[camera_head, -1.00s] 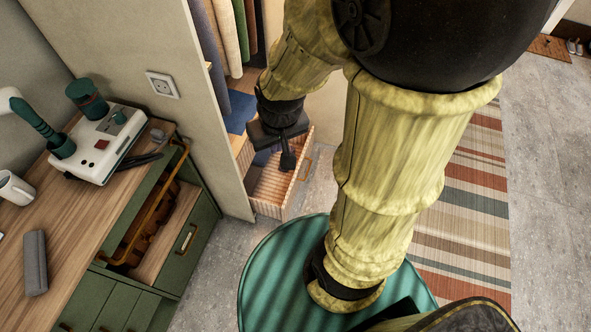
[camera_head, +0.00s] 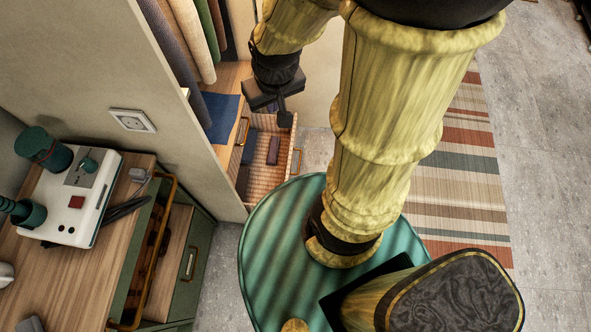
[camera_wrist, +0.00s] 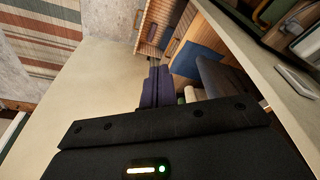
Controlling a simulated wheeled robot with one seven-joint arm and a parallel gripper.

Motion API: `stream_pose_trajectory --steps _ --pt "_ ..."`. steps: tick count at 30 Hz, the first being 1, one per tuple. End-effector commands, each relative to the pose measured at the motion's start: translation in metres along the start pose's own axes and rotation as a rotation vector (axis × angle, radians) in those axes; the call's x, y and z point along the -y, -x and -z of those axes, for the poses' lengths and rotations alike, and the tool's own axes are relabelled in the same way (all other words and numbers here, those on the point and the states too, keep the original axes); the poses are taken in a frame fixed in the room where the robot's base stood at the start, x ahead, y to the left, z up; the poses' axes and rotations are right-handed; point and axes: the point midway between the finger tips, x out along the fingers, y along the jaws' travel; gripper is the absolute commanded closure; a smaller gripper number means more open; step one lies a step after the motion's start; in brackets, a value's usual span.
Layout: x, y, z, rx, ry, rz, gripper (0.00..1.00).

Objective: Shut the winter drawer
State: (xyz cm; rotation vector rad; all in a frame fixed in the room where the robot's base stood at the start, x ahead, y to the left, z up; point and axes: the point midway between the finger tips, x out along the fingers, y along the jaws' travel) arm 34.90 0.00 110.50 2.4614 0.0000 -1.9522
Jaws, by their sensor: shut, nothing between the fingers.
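A light slatted wooden drawer (camera_head: 262,183) stands pulled out low in the wardrobe in the head view. Its front, at the right, carries a brass handle (camera_head: 297,160). A dark blue item (camera_head: 249,148) and a reddish-brown item (camera_head: 273,151) lie inside. I see no readable label that says winter. My gripper (camera_head: 285,118) is shut and empty, pointing down over the drawer's far end near the front panel. In this view it overlaps the far rim; I cannot tell whether it touches.
Another brass-handled wooden front (camera_head: 240,131) sits above the open drawer, with a blue cloth (camera_head: 222,118) on the shelf. Garments (camera_head: 190,40) hang overhead. A wardrobe side panel (camera_head: 190,130) stands left. A green cabinet drawer (camera_head: 183,262) is open. A striped rug (camera_head: 460,190) lies right.

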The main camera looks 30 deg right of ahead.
Motion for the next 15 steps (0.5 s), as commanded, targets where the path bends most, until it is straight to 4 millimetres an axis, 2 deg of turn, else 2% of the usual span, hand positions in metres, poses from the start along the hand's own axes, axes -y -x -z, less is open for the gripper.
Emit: stream_pose_trajectory --steps 8,11,15 --pt "-0.001 -0.005 -0.001 0.004 -0.01 0.001 1.0" --pt "-0.004 -0.02 -0.002 0.019 -0.046 0.004 1.0" --pt "-0.013 -0.06 -0.007 0.065 -0.153 0.014 1.0"
